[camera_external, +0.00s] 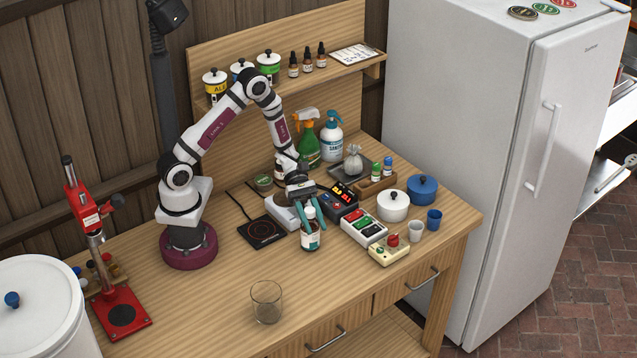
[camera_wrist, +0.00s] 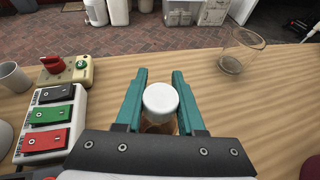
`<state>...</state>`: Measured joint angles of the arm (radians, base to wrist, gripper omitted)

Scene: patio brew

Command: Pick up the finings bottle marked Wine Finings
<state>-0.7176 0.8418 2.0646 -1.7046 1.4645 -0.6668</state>
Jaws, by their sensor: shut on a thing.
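My gripper (camera_external: 310,208) is shut on a brown bottle (camera_external: 311,241) with a white cap and a white-and-teal label; the print is too small to read. In the wrist view the bottle's white cap (camera_wrist: 160,99) stands between the two teal fingers of my gripper (camera_wrist: 159,78). The bottle looks upright, near the middle of the wooden bench. I cannot tell whether its base touches the bench. No label reading Wine Finings is legible in either view.
A switch box (camera_external: 363,228) and a beige box with a red knob (camera_external: 389,249) are close right of the bottle. A black hot plate (camera_external: 262,231) is to its left. Bare bench lies between bottle and beaker.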

